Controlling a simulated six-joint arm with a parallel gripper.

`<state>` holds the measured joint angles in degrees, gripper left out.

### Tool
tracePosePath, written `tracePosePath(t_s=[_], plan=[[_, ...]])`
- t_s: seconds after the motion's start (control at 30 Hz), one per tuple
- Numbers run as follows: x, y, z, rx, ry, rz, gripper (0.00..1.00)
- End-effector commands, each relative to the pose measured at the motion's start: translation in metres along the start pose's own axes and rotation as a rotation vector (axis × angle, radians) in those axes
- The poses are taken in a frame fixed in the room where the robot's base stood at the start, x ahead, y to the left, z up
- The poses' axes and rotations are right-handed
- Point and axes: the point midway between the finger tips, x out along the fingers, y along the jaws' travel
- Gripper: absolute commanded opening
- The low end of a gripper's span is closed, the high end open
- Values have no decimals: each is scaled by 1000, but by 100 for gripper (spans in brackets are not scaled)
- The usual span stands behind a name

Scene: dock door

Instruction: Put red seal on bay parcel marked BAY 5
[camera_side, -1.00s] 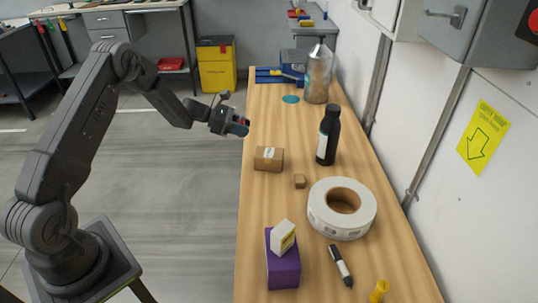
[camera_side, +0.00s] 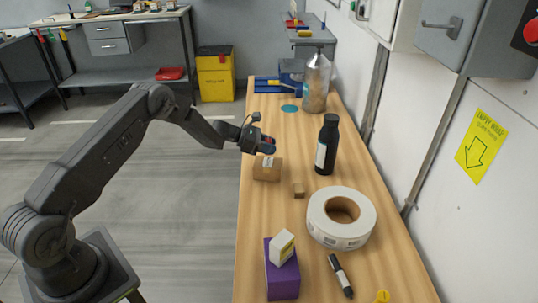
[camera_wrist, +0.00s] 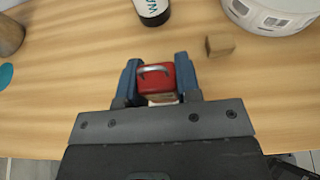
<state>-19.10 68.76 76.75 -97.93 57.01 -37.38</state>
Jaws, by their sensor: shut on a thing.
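A brown cardboard parcel with a pale label (camera_side: 267,173) sits on the bench directly below my gripper in the side view. Its marking is too small to read. A brown and white patch shows just below the seal in the wrist view. I cannot tell whether the seal touches the parcel.
A dark bottle (camera_side: 327,145) stands right of the parcel. A hazy bottle (camera_side: 316,84) stands farther back.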

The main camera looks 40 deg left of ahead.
Motion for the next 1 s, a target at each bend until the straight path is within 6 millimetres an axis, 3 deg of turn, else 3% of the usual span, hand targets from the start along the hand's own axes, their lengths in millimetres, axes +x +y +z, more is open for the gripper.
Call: tracePosePath(t_s=[0.27,0.67,0.7,0.93,1.0], plan=[[14,0,-33,-2,0,0,9],[15,0,-38,-1,0,0,9],[15,0,-38,0,0,0,33],[15,0,-37,0,0,0,55],[15,0,-37,0,0,0,57]])
